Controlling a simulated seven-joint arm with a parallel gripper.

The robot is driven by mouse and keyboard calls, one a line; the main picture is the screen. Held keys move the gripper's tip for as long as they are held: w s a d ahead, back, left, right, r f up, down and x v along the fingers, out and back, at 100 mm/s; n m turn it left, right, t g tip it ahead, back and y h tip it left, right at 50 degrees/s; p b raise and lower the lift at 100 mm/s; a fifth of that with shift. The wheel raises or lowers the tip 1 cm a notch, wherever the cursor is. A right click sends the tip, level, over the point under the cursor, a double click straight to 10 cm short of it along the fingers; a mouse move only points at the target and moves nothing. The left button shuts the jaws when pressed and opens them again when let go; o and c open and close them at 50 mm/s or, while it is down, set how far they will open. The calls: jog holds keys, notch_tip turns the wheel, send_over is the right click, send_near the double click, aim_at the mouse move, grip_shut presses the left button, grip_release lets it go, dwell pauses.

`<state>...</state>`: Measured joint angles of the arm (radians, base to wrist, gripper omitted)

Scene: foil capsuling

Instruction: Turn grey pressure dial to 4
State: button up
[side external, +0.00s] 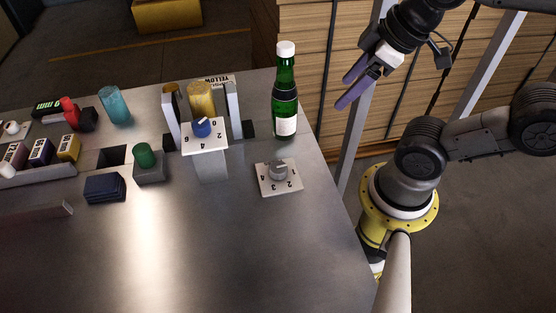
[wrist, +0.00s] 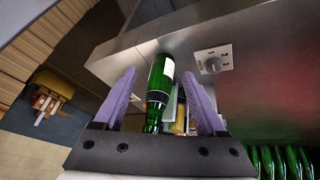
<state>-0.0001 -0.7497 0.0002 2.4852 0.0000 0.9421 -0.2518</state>
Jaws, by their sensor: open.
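The grey pressure dial (side external: 278,171) sits on a white square plate (side external: 270,188) marked with numbers 1 to 4, on the metal table right of centre. In the wrist view the dial (wrist: 211,65) is at the upper right, beyond my fingers. I cannot read for sure which number it points to. My gripper (side external: 348,90) is open and empty, with purple fingers. It hangs off the table's right edge, up and to the right of the dial and well apart from it. In the wrist view my gripper (wrist: 162,92) has its fingers spread wide.
A green bottle (side external: 285,95) with a white cap stands just behind the dial. A blue dial (side external: 202,128) on a numbered plate is to the left, before a gold cylinder (side external: 201,98). A green button (side external: 145,155) is farther left. The table front is clear.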

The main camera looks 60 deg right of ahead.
jog(key=r+n, duration=0.1)
jog(key=n, duration=0.2)
jog(key=n+g, duration=0.5)
jog(key=n, duration=1.3)
send_over(278, 166)
notch_tip(278, 166, down, 13)
jog(key=shift+r, duration=0.2)
grip_shut()
